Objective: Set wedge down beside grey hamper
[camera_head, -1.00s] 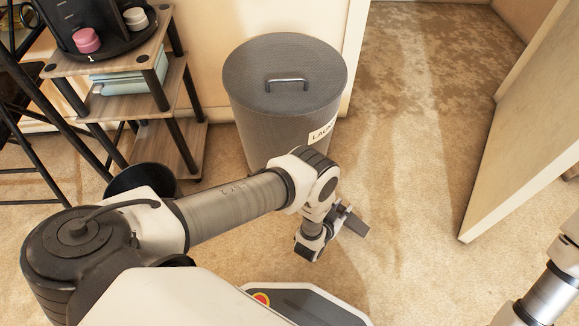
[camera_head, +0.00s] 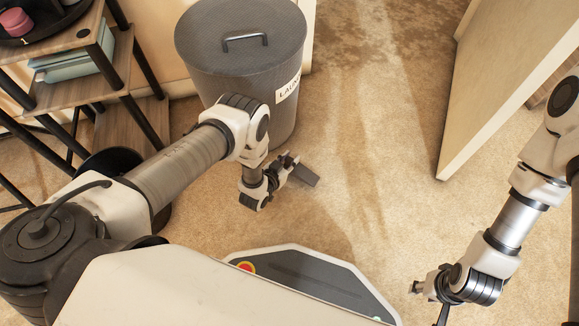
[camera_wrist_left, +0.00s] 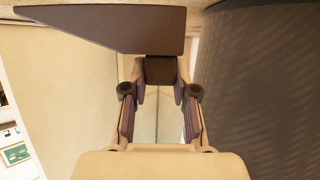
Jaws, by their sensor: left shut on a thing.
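The grey hamper (camera_head: 282,118) is a round bin with a handled lid and a white label, standing on the carpet in the head view. It fills the right side of the left wrist view (camera_wrist_left: 265,95). My left gripper (camera_head: 290,167) is in front of the hamper, low and to its right in the picture. It is shut on the dark wedge (camera_head: 306,177), which sticks out to the right of the fingers. In the left wrist view the wedge (camera_wrist_left: 105,27) spans the top, apart from the hamper in the picture. My right gripper (camera_head: 430,297) is at lower right; its fingers are unclear.
A wooden shelf (camera_head: 135,125) with black posts stands left of the hamper. A pale door panel (camera_head: 495,95) stands open at right. Bare carpet (camera_head: 360,150) lies between the hamper and the door.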

